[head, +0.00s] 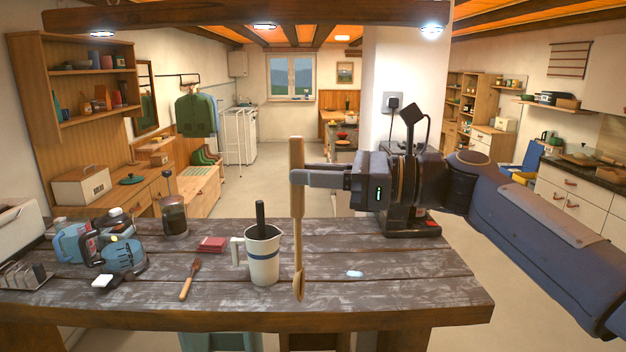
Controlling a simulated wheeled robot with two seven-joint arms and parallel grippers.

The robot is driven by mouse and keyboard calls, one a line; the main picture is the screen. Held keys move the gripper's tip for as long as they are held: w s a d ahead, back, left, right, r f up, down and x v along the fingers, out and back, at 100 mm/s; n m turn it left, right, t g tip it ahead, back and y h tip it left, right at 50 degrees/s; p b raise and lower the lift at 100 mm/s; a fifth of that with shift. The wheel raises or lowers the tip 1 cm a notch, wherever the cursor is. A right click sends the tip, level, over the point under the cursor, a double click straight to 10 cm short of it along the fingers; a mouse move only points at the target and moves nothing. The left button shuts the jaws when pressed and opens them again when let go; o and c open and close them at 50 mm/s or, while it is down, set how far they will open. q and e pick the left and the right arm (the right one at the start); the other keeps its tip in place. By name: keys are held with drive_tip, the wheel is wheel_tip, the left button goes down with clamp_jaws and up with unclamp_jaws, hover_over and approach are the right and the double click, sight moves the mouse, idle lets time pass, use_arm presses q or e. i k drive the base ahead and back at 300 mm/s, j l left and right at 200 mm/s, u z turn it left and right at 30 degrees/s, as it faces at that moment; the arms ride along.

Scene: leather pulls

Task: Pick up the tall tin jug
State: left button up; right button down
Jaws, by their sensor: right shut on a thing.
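A tall cream jug (263,262) with a blue band and a handle on its left side stands upright on the worn wooden table (330,240). A dark-handled utensil (260,214) sticks up out of it. My right gripper (298,178) is to the right of the jug and above its rim. It is shut on a long wooden utensil (298,225), which hangs upright just right of the jug, its broader end low over the table. The lower end looks spoon-like. I cannot tell whether it touches the table. My left gripper is not in view.
Left of the jug lie a small wooden spoon (190,279) and a red pad (211,244). A glass press (173,217) and blue appliances (123,256) stand further left. A dark machine (412,220) stands behind my right gripper. The table's front right is mostly clear.

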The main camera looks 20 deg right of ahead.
sight(263, 256)
drive_tip(key=i, duration=1.4)
